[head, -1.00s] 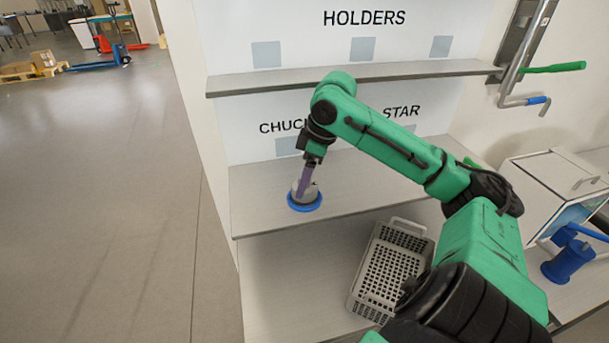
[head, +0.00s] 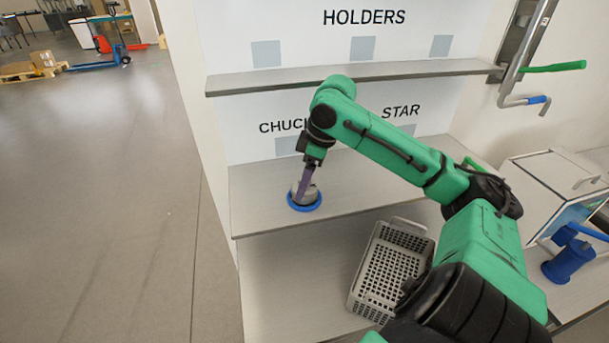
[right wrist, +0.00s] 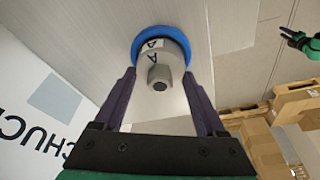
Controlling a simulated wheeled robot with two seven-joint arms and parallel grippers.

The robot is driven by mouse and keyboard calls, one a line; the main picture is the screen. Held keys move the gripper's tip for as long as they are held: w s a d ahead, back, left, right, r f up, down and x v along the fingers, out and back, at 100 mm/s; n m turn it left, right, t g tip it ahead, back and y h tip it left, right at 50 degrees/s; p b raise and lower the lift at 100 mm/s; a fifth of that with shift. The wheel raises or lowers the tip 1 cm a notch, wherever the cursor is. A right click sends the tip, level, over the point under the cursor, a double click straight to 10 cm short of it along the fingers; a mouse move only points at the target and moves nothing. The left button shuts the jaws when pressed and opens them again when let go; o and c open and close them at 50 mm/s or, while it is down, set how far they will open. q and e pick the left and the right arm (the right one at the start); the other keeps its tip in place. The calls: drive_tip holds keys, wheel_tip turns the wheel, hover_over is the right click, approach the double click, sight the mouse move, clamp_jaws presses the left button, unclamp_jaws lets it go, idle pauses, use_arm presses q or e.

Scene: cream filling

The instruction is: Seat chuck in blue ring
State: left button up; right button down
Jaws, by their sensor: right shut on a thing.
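The chuck (right wrist: 160,73) is a light grey metal cylinder with a letter A mark and a hexagonal end. In the head view the chuck (head: 312,194) stands nearly upright at the blue ring (head: 304,206), on the lower shelf near its front left. The blue ring (right wrist: 160,33) surrounds its far end in the right wrist view; I cannot tell how deep it sits. My right gripper (head: 305,188) is shut on the chuck, its purple fingers (right wrist: 160,84) on either side. My left gripper (right wrist: 290,35) appears only small at the wrist view's right edge; its jaws are unclear.
A grey perforated basket (head: 375,280) lies on the surface below the shelf. A white box (head: 550,185) and a blue fixture (head: 567,262) stand at right. The shelf right of the ring is clear.

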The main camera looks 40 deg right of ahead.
idle(0.3)
drive_tip(key=shift+p, duration=0.3)
drive_tip(key=shift+f, duration=0.25)
idle(0.7)
unclamp_jaws()
